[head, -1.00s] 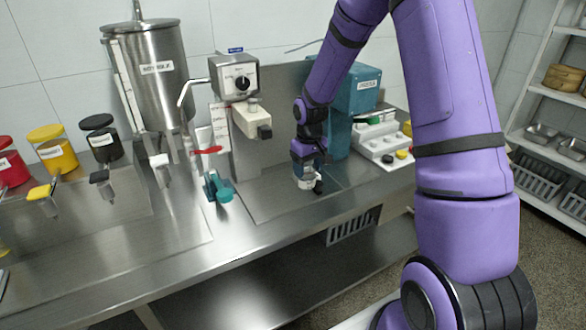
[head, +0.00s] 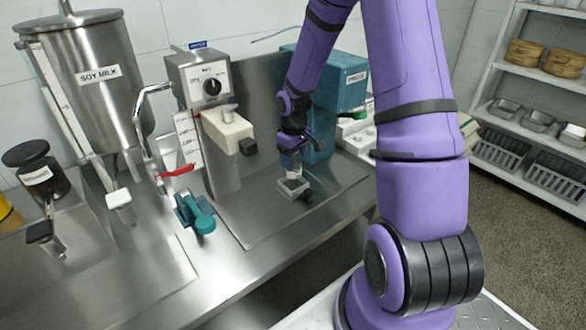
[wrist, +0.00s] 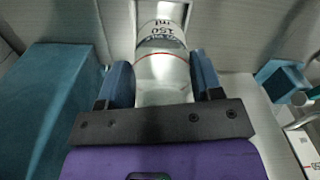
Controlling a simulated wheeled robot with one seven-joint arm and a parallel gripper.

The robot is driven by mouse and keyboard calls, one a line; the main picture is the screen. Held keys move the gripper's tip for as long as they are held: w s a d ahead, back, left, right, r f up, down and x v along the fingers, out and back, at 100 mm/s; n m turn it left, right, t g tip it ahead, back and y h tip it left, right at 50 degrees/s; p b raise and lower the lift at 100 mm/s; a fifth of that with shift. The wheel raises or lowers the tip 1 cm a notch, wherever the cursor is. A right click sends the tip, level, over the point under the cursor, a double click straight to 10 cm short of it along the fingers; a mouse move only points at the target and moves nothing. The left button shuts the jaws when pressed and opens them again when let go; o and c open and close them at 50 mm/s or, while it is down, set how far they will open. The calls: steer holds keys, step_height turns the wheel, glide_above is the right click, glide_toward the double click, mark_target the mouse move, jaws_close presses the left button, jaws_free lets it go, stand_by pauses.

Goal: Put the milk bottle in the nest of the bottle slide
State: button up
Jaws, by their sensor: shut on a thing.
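My gripper (head: 291,152) points down over the bottle slide (head: 294,188). In the wrist view its blue fingers (wrist: 163,82) are shut on the clear, pale milk bottle (wrist: 162,66), one on each side. The bottle has a red line and a "150 ml" marking. In the head view only a small part of the bottle (head: 290,171) shows below the fingers. The slide is a small grey square frame with a black knob on the steel plate. The bottle's base is just above or at the nest; I cannot tell whether they touch.
The teal press box (head: 342,78) stands close behind and right of my gripper. The grey dosing head with a dial (head: 212,87) and a cream block (head: 225,130) are to the left. The steel plate (head: 258,215) before the slide is clear.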

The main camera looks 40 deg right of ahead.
steer(key=shift+f, duration=2)
steer(key=shift+f, duration=0.15)
steer(key=o, duration=0.9)
